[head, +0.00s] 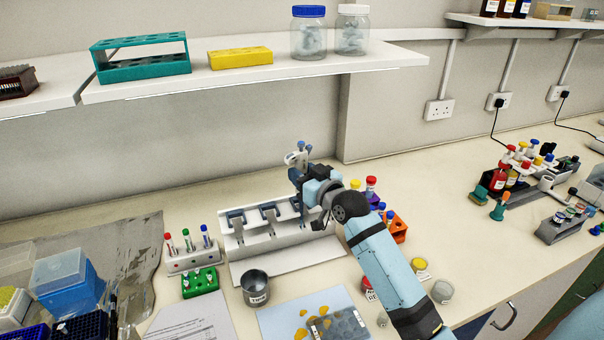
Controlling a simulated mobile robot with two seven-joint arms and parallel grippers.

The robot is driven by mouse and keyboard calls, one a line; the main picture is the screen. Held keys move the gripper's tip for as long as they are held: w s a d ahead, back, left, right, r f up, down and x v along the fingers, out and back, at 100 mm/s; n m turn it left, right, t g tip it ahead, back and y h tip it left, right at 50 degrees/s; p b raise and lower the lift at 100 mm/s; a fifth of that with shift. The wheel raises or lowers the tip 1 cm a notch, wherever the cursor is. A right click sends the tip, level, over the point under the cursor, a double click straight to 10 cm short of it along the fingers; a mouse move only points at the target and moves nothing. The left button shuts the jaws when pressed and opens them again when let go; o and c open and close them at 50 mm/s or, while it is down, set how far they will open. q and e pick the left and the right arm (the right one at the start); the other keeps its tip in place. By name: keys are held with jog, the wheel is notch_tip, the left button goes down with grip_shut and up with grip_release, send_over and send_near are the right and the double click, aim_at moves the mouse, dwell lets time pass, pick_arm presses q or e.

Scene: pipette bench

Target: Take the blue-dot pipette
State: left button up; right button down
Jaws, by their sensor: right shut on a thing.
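My right gripper (305,186) is at the right part of the white pipette stand (262,248), its arm coming in from the lower right. It is shut on a pipette (297,158), which stands about upright with its pale top and blue parts showing above the jaws. The blue-dot mark itself is too small to make out. The pipette's lower part is hidden behind my gripper, so I cannot tell whether it is clear of the stand. The other slots of the stand show grey-blue holders and no pipette. My left gripper is not in view.
Left of the stand are a white tube rack (192,262) and a green rack (199,283). A metal cup (255,288) stands in front. An orange rack (398,232) is close to my right arm. A shelf (255,80) overhangs behind.

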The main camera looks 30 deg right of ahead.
jog(key=shift+r, duration=0.35)
